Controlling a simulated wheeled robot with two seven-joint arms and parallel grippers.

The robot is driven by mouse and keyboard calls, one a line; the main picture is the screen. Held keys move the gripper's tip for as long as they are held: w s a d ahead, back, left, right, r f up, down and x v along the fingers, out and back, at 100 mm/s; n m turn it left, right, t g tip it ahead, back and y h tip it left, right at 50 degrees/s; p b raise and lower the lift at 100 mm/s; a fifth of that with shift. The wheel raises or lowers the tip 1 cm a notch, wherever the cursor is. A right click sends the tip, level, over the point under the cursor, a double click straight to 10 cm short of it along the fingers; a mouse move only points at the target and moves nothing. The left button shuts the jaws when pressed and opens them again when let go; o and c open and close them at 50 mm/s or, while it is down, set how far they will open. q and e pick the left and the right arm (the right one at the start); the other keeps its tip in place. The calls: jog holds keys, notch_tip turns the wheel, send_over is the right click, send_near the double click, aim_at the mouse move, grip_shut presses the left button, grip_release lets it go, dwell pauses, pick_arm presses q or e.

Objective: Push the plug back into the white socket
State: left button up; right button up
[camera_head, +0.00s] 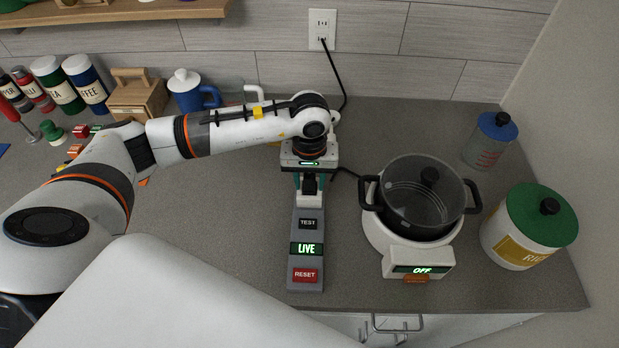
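The white socket (310,201) is at the far end of a grey strip (307,232) with a TEST button, a green LIVE display and a red RESET button. A small black plug (310,186) is at the socket's far side; how deep it sits I cannot tell. My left gripper (310,183) is above it, its two teal fingers apart on either side of the plug, with what look like gaps between. The gripper's body hides the area behind the plug. My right gripper is not in view.
A white stove (413,256) reading OFF stands close right of the strip, bearing a black lidded pot (420,205). A green-lidded jar (527,227) and blue-lidded jar (488,141) stand farther right. A black cord runs from the wall outlet (322,24).

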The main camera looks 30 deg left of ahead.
aim_at(310, 175)
pick_arm(q)
jog(key=shift+o, duration=0.6)
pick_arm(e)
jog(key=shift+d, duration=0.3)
pick_arm(q)
jog(key=shift+r, duration=0.1)
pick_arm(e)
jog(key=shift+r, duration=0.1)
pick_arm(q)
jog(key=shift+r+p, duration=0.2)
jog(key=shift+p, duration=0.1)
notch_tip(310, 175, up, 10)
jog(key=b, duration=0.4)
jog(key=shift+r, duration=0.9)
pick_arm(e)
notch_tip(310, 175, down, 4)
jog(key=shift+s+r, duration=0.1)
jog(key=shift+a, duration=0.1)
